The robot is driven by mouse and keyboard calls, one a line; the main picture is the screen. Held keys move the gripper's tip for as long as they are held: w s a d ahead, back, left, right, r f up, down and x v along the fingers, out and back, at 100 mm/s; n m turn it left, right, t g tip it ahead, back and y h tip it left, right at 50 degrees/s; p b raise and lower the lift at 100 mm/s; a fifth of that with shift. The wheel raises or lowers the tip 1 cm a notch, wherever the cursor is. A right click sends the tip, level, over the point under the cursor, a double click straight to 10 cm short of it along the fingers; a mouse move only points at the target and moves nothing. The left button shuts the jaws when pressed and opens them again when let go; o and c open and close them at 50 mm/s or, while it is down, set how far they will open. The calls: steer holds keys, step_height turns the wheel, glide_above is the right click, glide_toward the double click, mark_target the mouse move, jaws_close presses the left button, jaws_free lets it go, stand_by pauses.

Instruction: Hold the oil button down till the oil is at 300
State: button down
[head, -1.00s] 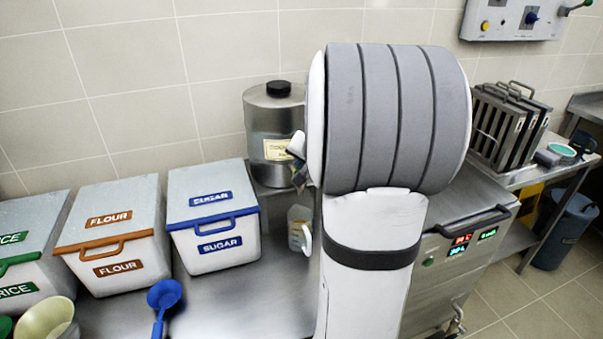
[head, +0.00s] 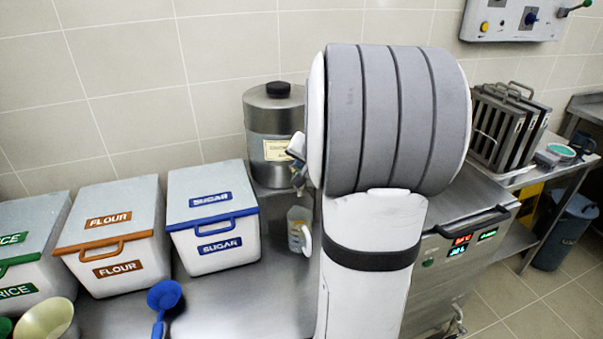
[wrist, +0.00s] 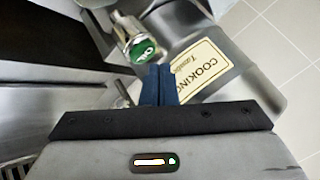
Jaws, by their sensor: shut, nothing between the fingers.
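The steel oil drum (head: 268,115) with a black cap and a cream label stands against the wall in the head view. In the wrist view its label (wrist: 203,70) reads "COOKING". A round green button (wrist: 142,48) sits on the end of a metal tap there. My gripper (wrist: 160,72) has its two blue fingers shut together, with tips just beside the button; I cannot tell whether they touch it. A clear jug (head: 297,232) with a white handle stands below the drum. Something yellowish shows in it, but the level is unreadable. My arm hides part of the drum.
Sugar (head: 213,218) and flour (head: 112,235) bins stand left of the drum, with a blue scoop (head: 163,295) in front. A steel appliance with a lit display (head: 459,245) stands right of my arm. Bare steel counter lies before the jug.

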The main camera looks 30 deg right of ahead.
steer(key=shift+f+b, duration=0.25)
steer(key=shift+b, duration=0.05)
stand_by(0.4)
steer(key=shift+f+b, duration=0.25)
steer(key=shift+b, duration=0.15)
steer(key=shift+f+b, duration=0.45)
steer(key=shift+b, duration=0.15)
stand_by(1.1)
steer(key=shift+r, duration=0.15)
steer(key=shift+r+p, duration=0.6)
steer(key=shift+r, duration=0.15)
steer(key=shift+r, duration=0.1)
steer(key=shift+r+p, duration=1.9)
steer(key=shift+r, duration=0.55)
steer(key=shift+w, duration=0.1)
